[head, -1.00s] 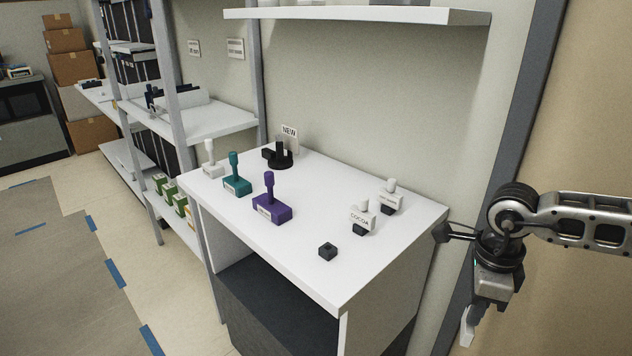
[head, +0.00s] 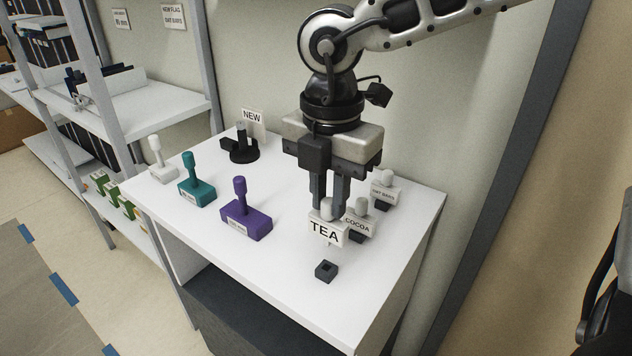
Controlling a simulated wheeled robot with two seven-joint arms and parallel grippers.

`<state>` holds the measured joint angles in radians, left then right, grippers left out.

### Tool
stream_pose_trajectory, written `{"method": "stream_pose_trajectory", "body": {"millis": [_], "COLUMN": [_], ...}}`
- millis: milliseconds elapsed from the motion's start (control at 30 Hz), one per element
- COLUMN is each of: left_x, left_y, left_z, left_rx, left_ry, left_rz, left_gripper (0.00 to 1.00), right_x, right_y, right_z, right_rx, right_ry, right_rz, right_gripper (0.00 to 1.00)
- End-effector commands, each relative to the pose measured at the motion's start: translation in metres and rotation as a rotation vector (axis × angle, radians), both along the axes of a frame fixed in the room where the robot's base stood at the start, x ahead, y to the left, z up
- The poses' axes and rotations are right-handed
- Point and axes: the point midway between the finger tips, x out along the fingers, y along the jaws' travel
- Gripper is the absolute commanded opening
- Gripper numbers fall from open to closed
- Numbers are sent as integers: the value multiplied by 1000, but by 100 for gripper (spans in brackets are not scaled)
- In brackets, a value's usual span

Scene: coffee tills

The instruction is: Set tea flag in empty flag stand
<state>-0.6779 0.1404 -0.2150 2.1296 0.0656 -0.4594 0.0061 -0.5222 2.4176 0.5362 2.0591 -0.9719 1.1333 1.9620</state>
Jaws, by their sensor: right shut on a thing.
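The white tea flag (head: 325,234), lettered TEA, is in my right gripper (head: 328,204), which points down and is shut on its pale knob. The flag hangs above the white counter, its lettering toward me. The empty flag stand (head: 326,271), a small black block with a socket in its top, sits on the counter just below the flag in the picture. The flag and the stand are apart. The cocoa flag (head: 360,225) stands in its own black stand behind the tea flag and is partly hidden by it. My left gripper is out of view.
Another white flag (head: 384,190) stands behind the cocoa flag. Purple (head: 246,220), teal (head: 197,190) and white (head: 162,170) stamp-like handled blocks line the counter's left side. A black holder (head: 240,152) stands by a NEW sign (head: 252,119). The counter (head: 290,292) is clear around the empty stand.

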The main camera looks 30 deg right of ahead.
Motion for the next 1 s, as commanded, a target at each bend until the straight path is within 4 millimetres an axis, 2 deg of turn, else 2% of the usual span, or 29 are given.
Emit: {"method": "stream_pose_trajectory", "body": {"millis": [333,467,800,1000], "left_x": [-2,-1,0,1], "left_y": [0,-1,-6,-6], "left_z": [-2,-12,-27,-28], "left_rx": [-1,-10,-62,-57], "left_ry": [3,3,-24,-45], "left_rz": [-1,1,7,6], "left_gripper": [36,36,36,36], "right_x": [0,1,1,1], "right_y": [3,0,0,0], "right_z": [0,-3,-36,-46], "right_rx": [0,3,3,4], "right_ry": [-1,-3,0,1], "right_rz": [-16,-8,-5,-4], "right_gripper": [0,0,0,0]}}
